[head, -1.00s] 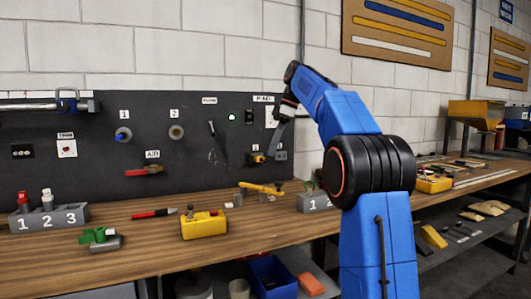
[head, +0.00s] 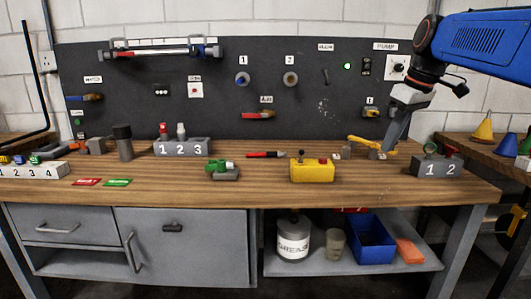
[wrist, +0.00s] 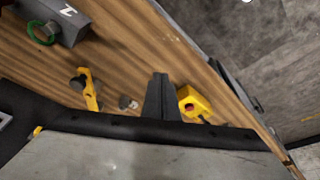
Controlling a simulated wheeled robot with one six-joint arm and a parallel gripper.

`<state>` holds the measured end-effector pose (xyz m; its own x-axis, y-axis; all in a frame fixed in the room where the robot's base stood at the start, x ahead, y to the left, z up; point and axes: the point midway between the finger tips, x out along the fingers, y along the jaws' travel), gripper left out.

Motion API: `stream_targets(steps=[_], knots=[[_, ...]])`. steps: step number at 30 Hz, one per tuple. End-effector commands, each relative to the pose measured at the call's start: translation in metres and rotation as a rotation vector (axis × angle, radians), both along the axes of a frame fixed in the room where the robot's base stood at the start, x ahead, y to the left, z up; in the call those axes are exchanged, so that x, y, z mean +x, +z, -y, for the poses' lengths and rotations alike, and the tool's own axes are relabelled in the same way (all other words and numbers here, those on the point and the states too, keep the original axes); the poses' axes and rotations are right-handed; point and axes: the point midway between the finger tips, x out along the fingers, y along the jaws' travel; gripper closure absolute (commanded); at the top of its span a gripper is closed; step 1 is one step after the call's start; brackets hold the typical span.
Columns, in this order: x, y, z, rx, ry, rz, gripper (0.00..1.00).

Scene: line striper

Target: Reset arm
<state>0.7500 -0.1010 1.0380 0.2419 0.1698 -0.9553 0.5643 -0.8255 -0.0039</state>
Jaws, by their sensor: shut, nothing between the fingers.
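My gripper (head: 390,145) is at the right in the head view, at the end of my blue arm. Its grey fingers are shut, empty and point down over the right part of the workbench (head: 270,184), in front of the dark pegboard. A yellow valve-like part (head: 372,144) shows just behind and beside the fingertips; I cannot tell if they touch. In the wrist view, my closed fingers (wrist: 160,80) show between a yellow box (wrist: 196,103) and the yellow part (wrist: 88,90), with the wood top beyond.
The grey block marked 1 2 (head: 437,167) stands right of the fingers. The yellow box with a red button (head: 312,170) stands to their left. A red screwdriver (head: 266,155), a green part (head: 224,170) and the 1 2 3 block (head: 182,147) lie farther left. The front bench strip is mostly clear.

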Motion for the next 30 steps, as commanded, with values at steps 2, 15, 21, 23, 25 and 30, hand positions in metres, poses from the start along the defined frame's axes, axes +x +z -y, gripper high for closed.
stream_targets(steps=[2, 15, 21, 23, 25, 30], knots=[[-0.025, -0.016, -0.007, -0.003, -0.051, 0.003, 1.00], [-0.144, -0.126, -0.028, -0.007, -0.337, 0.041, 1.00], [-0.197, -0.188, -0.031, 0.002, -0.453, 0.068, 1.00], [-0.212, -0.206, -0.032, 0.008, -0.485, 0.077, 1.00], [-0.227, -0.227, -0.032, 0.012, -0.518, 0.088, 1.00], [-0.252, -0.263, -0.031, 0.024, -0.575, 0.106, 1.00]])
